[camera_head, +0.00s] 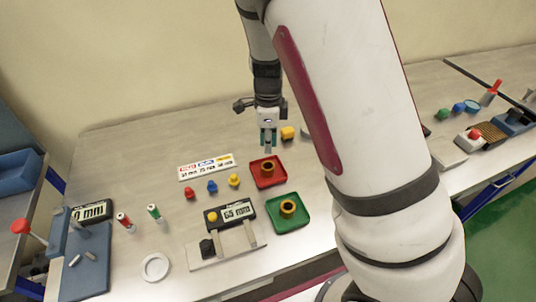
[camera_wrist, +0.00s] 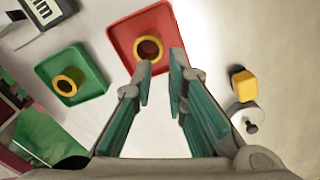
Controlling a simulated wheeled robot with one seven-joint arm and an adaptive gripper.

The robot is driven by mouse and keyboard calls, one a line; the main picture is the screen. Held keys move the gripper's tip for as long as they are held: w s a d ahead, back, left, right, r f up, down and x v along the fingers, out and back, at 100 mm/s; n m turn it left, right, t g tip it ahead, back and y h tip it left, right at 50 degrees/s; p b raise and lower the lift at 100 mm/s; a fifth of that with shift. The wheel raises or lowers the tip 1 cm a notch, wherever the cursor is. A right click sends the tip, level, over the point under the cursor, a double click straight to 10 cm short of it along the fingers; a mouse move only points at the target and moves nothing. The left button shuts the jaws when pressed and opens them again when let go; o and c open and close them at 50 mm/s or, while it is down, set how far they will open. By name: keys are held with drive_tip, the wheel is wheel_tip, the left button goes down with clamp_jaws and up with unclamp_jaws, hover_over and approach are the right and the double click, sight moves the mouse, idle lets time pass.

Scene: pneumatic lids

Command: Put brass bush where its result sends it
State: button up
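A brass bush (camera_head: 267,168) stands in the red tray (camera_head: 254,183). A second, similar brass bush (camera_head: 288,207) stands in the green tray (camera_head: 301,223). In the wrist view the first bush (camera_wrist: 148,47) lies just beyond my fingertips in the red tray (camera_wrist: 120,32); the other bush (camera_wrist: 67,85) sits in the green tray (camera_wrist: 92,86) to the left. My gripper (camera_head: 268,145) points down just behind the red tray. Its teal fingers (camera_wrist: 161,64) are apart with nothing between them. A gauge display (camera_head: 238,211) reads about 65 mm.
A white card (camera_head: 206,167) with coloured mm labels lies behind red, blue and yellow pieces (camera_head: 212,187). A yellow block (camera_head: 288,133) stands right of my gripper. Several fixtures fill the left end, including a white ring (camera_head: 155,267). Bare table lies behind the card.

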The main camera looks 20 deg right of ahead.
drive_tip(key=s+a+r+n+t+y, duration=0.1)
drive_tip(key=s+r+n, duration=0.45)
drive_tip(key=r, duration=0.45)
drive_tip(key=s+a+r+n+t+y, duration=0.1)
drive_tip(key=s+r+n, duration=0.45)
drive_tip(key=r, duration=0.45)
drive_tip(key=s+d+r+n+t+h, duration=0.1)
drive_tip(key=s+r+n+t+h, duration=0.1)
drive_tip(key=s+r+n, duration=0.4)
drive_tip(key=shift+s+d+n+t, duration=0.2)
drive_tip(key=shift+s+n+t, duration=0.6)
drive_tip(key=shift+s+n, duration=2.1)
drive_tip(key=shift+s, duration=0.15)
